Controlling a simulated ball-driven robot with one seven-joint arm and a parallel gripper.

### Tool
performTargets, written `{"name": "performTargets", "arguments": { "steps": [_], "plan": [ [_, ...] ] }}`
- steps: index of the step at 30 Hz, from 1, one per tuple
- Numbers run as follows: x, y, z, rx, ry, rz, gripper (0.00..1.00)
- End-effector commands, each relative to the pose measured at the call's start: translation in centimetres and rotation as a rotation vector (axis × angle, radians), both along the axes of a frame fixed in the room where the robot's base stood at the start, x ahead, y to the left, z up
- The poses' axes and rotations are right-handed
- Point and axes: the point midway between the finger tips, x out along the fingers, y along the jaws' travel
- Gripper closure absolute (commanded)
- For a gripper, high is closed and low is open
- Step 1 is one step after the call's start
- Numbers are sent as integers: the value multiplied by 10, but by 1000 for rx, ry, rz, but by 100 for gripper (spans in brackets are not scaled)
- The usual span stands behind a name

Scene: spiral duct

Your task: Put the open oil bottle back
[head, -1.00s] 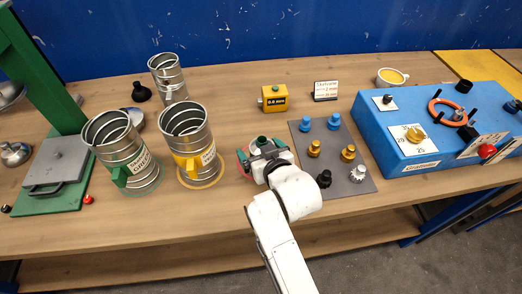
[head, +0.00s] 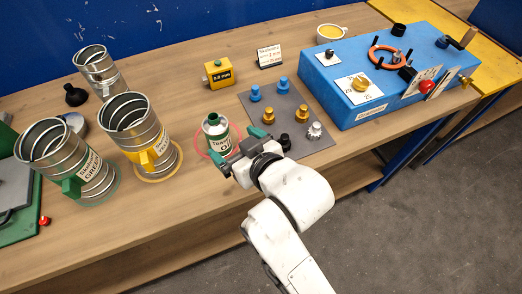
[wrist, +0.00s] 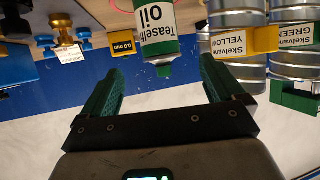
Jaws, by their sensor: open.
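My gripper (head: 241,148) is open and empty, just to the lower right of the bottle in the head view. In the wrist view its green fingers (wrist: 160,85) point toward the bottle, which lies beyond the fingertips, apart from them.
Yellow-banded (head: 135,128) and green-banded (head: 66,158) metal ducts stand left of the bottle. A grey mat (head: 277,94) with several knobs lies close on its right. A yellow block (head: 217,74) is behind. A blue box (head: 378,80) stands right.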

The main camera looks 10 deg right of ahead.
Motion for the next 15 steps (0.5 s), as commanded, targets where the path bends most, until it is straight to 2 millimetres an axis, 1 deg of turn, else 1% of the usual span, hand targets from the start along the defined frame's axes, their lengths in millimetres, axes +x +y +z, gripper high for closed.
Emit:
{"name": "performTargets", "arguments": {
  "steps": [6, 8, 11, 14, 15],
  "plan": [
    [-1, -1, -1, -2, 2, -1, 5],
    [-2, -7, -5, -9, 17, -11, 5],
    [-9, -36, -26, -44, 87, -58, 5],
    [-30, -89, -63, -103, 223, -144, 5],
    [-43, -114, -79, -129, 294, -184, 5]
  ]
}}
